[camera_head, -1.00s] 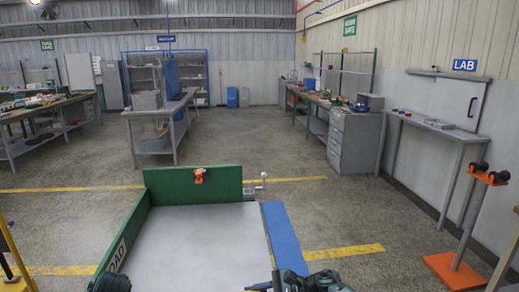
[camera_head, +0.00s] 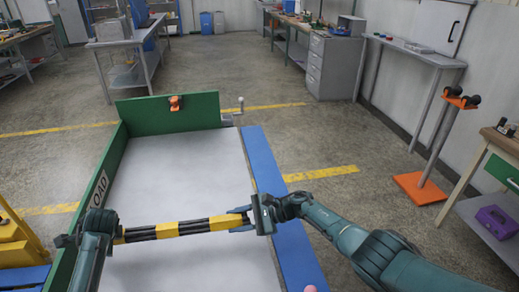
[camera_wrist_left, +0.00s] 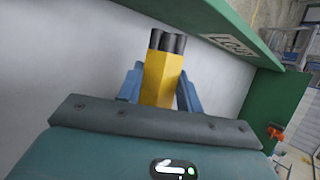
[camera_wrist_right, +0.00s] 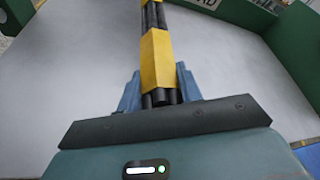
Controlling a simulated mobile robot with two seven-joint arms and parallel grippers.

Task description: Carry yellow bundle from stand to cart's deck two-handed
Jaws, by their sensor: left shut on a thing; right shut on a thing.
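The yellow-and-black banded bundle (camera_head: 194,227) spans between my two grippers over the cart's pale deck (camera_head: 188,170). It is nearly level, its right end slightly higher in the picture. My left gripper (camera_head: 118,236) is shut around its left end; the left wrist view shows a yellow band (camera_wrist_left: 161,78) between blue fingers and dark hose ends beyond. My right gripper (camera_head: 243,219) is shut around its right end; the right wrist view shows a yellow band (camera_wrist_right: 157,60) and black hoses between the fingers. I cannot tell whether the bundle touches the deck.
The cart has a green end wall (camera_head: 168,108), a green left wall (camera_head: 104,180) and a blue right edge (camera_head: 262,160). An orange-based post (camera_head: 438,140) with black tops stands right. A yellow frame (camera_head: 18,240) is at the left. Floor beyond the cart is open.

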